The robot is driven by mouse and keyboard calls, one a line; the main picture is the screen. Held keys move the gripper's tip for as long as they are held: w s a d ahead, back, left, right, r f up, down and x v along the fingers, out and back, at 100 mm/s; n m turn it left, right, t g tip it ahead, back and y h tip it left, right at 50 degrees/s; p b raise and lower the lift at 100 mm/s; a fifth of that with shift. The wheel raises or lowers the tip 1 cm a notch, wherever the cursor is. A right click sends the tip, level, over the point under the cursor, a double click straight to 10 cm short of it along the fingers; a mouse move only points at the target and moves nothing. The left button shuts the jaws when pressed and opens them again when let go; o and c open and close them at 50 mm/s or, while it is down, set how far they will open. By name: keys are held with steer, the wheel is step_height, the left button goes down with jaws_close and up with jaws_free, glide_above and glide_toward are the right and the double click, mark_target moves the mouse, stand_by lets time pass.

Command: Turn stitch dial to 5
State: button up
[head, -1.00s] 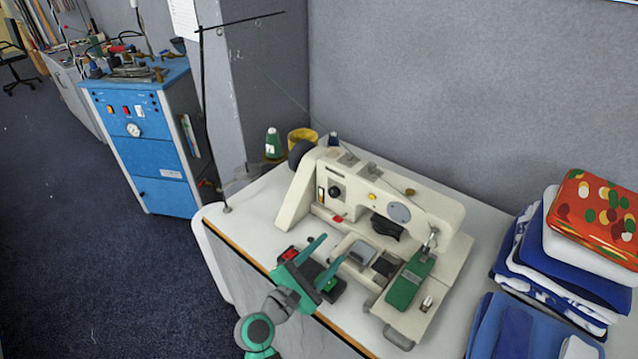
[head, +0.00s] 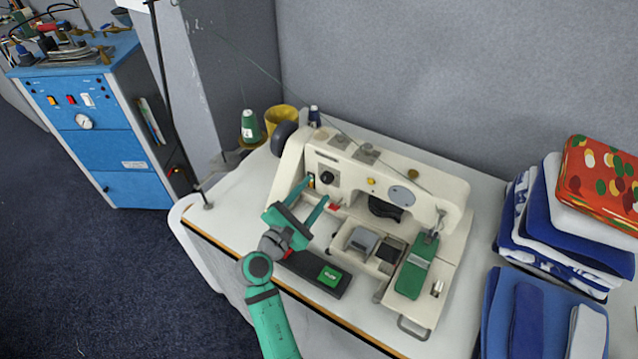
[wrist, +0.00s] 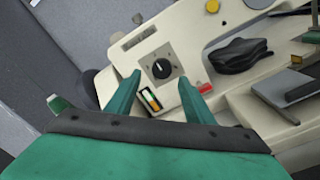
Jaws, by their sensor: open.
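The sewing machine (head: 440,184) is cream and stands on the white table. Its black round dial (head: 327,178) is on the front of the left column; in the wrist view the dial (wrist: 161,68) shows a white pointer mark, but its numbers are too small to read. My green gripper (head: 318,190) is open and empty in front of the left column, just below the dial. In the wrist view its two fingertips (wrist: 162,82) lie to either side of and slightly below the dial, apart from it. I cannot tell the exact gap in depth.
A red tab (wrist: 205,88) and a small coloured panel (wrist: 150,100) sit below the dial. Folded cloths (head: 560,240) are stacked on the right.

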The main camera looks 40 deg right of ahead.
mark_target(325, 181)
steer(key=x, duration=0.3)
steer(key=shift+s+d, duration=0.2)
steer(key=shift+d, duration=0.25)
steer(key=shift+w, duration=0.25)
steer(key=shift+d, duration=0.15)
steer(key=c, duration=1)
steer(key=shift+s, duration=0.1)
steer(key=shift+c, duration=0.2)
